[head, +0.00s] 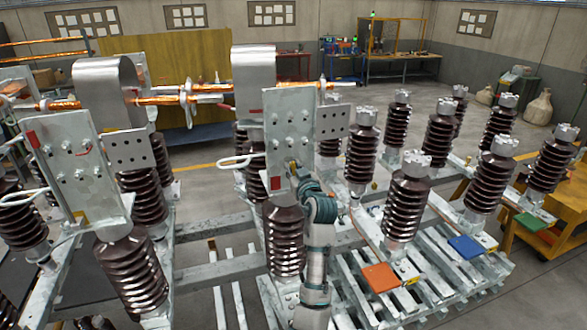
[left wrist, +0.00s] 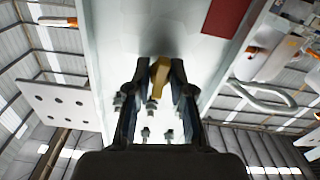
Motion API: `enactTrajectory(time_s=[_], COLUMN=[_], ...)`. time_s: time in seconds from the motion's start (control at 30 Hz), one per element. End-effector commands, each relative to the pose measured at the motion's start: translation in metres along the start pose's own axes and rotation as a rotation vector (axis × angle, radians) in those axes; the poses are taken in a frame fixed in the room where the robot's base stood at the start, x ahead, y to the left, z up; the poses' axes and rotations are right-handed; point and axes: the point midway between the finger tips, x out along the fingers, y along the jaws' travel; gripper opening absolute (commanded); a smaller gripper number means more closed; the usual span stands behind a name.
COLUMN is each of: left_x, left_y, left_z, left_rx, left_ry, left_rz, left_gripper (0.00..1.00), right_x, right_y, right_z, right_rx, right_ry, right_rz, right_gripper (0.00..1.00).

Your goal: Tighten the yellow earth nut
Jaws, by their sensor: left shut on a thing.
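The yellow earth nut (left wrist: 160,72) sits at the underside of a pale metal plate (left wrist: 150,30) in the left wrist view. My left gripper (left wrist: 158,88) is shut on it, with one dark finger on each side. In the head view my left gripper (head: 296,170) is at the lower part of the upright grey plate (head: 290,120) on the middle insulator; the nut is mostly hidden there by the gripper. Several bolts (left wrist: 145,133) show beyond the fingers in the left wrist view. My right gripper is in neither view.
Brown ribbed insulators (head: 402,205) stand on a grey metal frame around my arm. An orange plate (head: 381,277) and a blue plate (head: 466,248) lie at the right. A second upright plate (head: 75,165) stands at the left. Open floor (head: 430,120) lies behind.

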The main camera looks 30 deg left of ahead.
Motion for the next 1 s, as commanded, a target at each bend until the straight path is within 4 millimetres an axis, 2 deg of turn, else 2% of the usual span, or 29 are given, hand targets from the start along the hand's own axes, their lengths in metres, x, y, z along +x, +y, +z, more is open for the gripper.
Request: enactTrajectory(time_s=[0.03,0.17,0.2,0.27,0.3,0.57,0.67,0.77,1.0], left_x=[0.001,0.001,0.001,0.001,0.000,-0.001,-0.008,-0.023,-0.077], left_y=[0.000,0.000,0.000,0.000,0.000,-0.001,0.000,0.000,0.002], left_z=[0.008,0.008,0.008,0.007,0.006,0.002,0.002,0.002,0.004], left_rx=[0.005,0.004,0.004,0.003,0.003,0.000,-0.001,-0.001,0.000], left_ry=[-0.016,-0.016,-0.016,-0.014,-0.012,-0.005,-0.004,-0.003,-0.007], left_rz=[-0.002,-0.002,-0.002,-0.001,-0.001,-0.001,0.001,0.002,0.002], left_gripper=[0.00,0.00,0.29,0.44,0.46,0.46,0.46,0.46,0.46], right_x=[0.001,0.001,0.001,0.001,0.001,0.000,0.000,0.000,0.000], right_y=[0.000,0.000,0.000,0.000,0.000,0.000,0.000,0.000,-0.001], right_z=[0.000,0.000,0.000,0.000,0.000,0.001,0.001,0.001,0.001], right_rx=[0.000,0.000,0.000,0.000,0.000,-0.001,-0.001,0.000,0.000], right_ry=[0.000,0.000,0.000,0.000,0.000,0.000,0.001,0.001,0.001], right_rz=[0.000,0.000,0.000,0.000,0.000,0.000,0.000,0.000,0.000], right_gripper=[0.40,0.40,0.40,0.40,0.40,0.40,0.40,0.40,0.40])
